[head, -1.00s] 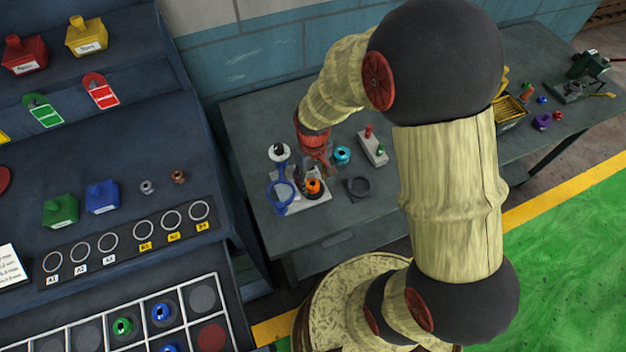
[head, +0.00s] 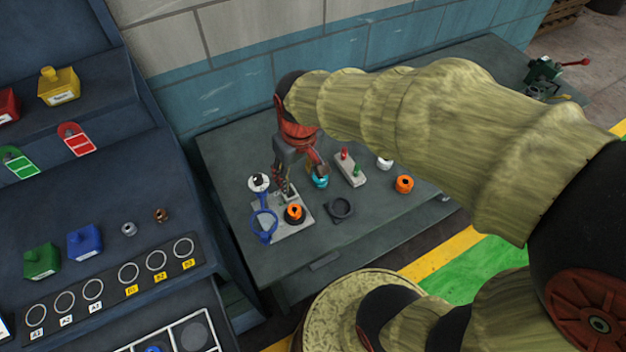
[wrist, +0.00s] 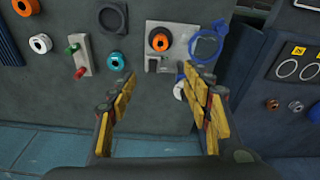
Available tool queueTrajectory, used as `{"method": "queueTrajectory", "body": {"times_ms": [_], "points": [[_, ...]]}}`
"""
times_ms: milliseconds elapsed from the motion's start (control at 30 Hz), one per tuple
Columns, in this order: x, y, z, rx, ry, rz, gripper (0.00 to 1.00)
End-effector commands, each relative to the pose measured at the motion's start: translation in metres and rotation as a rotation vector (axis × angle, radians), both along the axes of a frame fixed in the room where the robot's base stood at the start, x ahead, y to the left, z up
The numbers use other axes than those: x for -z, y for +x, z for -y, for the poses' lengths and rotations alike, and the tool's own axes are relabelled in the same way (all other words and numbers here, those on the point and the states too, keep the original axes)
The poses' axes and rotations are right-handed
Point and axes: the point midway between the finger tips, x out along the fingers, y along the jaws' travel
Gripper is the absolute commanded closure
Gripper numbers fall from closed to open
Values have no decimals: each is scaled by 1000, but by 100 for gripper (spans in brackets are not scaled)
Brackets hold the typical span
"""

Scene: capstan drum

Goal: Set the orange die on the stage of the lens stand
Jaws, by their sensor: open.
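The lens stand has a pale base plate (head: 302,227) and a blue ring (head: 263,224); the ring also shows in the wrist view (wrist: 205,46). An orange die (head: 294,212) rests on the dark round stage of the stand. It also shows on the stand in the wrist view (wrist: 160,40). My gripper (head: 300,181) is above the table just behind the stand, apart from the die. In the wrist view my gripper (wrist: 158,84) has its fingers wide apart with nothing between them. A second orange piece (head: 404,184) lies on the table to the right.
A teal ring (head: 320,181) is close beside my gripper. A block with red and green pegs (head: 351,169), a dark ring holder (head: 340,209) and a white ring (head: 384,163) are to the right. A stepped blue-grey rack (head: 150,200) stands left. The table front is clear.

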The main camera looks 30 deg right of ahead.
Motion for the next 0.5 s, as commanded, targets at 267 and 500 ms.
{"method": "queueTrajectory", "body": {"times_ms": [267,500], "points": [[-89,-73,0,86,25,232,50],[-107,-105,0,121,41,314,50]]}}
